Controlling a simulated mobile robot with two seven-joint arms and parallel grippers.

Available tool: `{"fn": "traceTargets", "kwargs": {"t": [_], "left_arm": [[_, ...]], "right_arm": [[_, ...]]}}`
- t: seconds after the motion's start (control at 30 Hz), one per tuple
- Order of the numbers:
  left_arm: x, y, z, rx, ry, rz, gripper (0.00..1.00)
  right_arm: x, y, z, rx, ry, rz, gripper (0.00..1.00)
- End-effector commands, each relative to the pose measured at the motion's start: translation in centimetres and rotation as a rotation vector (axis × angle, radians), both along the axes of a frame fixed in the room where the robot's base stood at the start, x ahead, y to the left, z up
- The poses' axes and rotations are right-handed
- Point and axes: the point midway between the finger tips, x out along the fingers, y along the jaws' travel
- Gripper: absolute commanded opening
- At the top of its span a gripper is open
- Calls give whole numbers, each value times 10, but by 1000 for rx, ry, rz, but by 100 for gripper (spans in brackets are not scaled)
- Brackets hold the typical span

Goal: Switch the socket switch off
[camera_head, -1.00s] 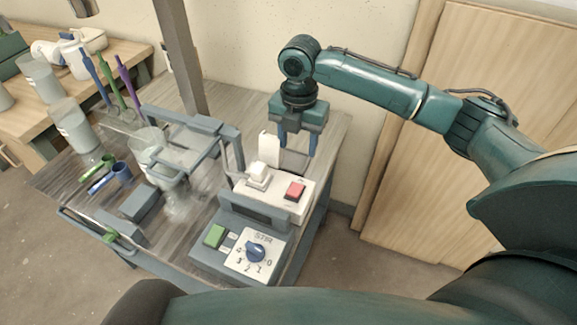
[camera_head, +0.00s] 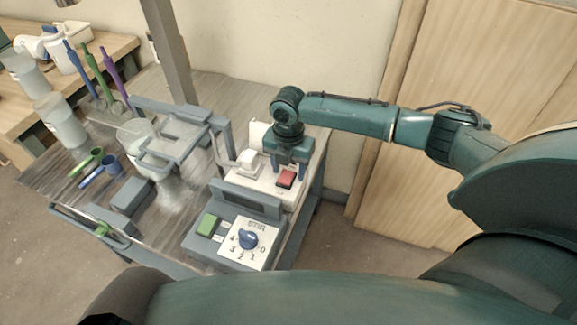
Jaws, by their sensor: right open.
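The white socket box (camera_head: 262,188) sits on the cart behind the grey control unit. Its red switch (camera_head: 286,178) is at the right end of its top; I cannot tell which way it is tipped. A white plug (camera_head: 248,161) stands at the left of the box. My right gripper (camera_head: 288,167) is open, pointing down, with its fingers at the back edge of the red switch. The fingertips are partly hidden, and I cannot tell whether they touch it. My left gripper is not in view.
The grey control unit (camera_head: 225,240) in front has a green button (camera_head: 208,225) and a blue dial (camera_head: 248,238). A grey stirrer frame (camera_head: 175,145) stands over a clear bucket to the left. Blue, green and purple tools stand at the far left.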

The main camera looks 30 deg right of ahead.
Motion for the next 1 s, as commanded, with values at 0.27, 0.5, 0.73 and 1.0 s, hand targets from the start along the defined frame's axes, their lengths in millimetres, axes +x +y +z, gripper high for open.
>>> {"fn": "traceTargets", "kwargs": {"t": [0.27, 0.5, 0.73, 1.0], "left_arm": [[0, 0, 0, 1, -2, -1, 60], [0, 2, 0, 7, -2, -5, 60], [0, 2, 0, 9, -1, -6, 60], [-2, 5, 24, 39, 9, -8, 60]], "right_arm": [[0, 0, 0, 0, 0, 0, 42], [0, 0, 0, 1, -1, 0, 22], [0, 0, 1, -1, -1, 0, 6], [-4, 3, 9, -98, -81, 2, 6]]}}
